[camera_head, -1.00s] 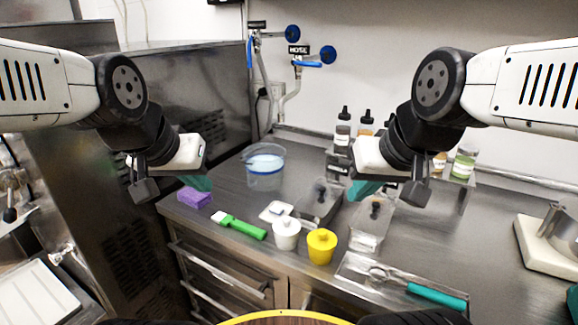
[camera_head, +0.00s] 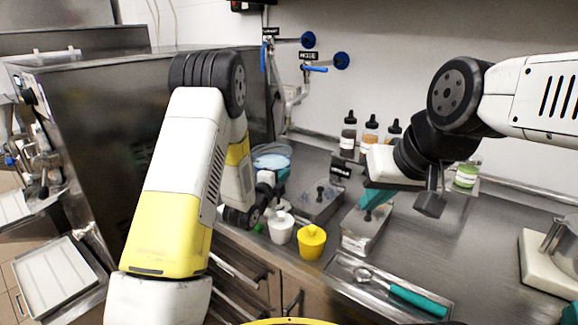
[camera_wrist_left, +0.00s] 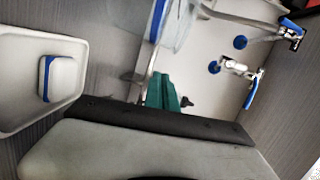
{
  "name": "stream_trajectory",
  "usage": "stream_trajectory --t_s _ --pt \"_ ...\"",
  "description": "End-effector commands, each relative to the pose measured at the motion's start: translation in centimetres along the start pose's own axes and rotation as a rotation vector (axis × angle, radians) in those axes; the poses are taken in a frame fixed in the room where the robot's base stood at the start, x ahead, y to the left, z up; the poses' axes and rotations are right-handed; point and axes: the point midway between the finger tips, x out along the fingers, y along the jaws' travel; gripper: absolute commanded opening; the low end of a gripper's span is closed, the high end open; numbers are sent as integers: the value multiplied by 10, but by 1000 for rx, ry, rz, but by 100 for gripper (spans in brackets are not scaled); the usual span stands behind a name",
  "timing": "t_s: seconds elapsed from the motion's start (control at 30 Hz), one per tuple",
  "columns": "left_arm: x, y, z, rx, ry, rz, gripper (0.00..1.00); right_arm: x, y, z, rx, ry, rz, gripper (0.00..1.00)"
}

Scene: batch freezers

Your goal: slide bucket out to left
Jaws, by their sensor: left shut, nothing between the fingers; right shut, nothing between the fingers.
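The clear bucket (camera_head: 272,159) with pale blue contents stands at the back left of the steel counter, partly hidden by my left arm. It also shows at the top of the left wrist view (camera_wrist_left: 178,28), tilted by the camera's angle. My left gripper (camera_head: 279,188) is low beside the bucket's near right side, partly hidden by its wrist. In the left wrist view its teal fingers (camera_wrist_left: 164,92) are together and empty, close to the bucket; I cannot tell whether they touch it. My right gripper (camera_head: 373,196) is shut and empty above the counter's middle.
A white cup (camera_head: 281,228) and a yellow cup (camera_head: 311,241) stand near the front edge. Dark-capped bottles (camera_head: 348,135) stand by the wall. A tray with a teal-handled tool (camera_head: 418,300) lies at front. Blue-handled taps (camera_head: 341,61) are above the bucket.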

Motion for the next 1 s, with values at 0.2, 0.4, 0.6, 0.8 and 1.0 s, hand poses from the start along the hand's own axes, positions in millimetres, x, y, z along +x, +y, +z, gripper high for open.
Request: stream_trajectory --t_s 0.2,0.4,0.6,0.8,1.0 --pt "4 16 -10 78 39 -48 0 0 0 0 0 0 0 0" --pt "29 13 -12 80 41 -54 0 0 0 0 0 0 0 0" --pt "73 12 -14 79 40 -53 0 0 0 0 0 0 0 0" --pt "99 10 -3 78 33 -49 0 0 0 0 0 0 0 0" --pt "91 8 18 77 37 -50 0 0 0 0 0 0 0 0"
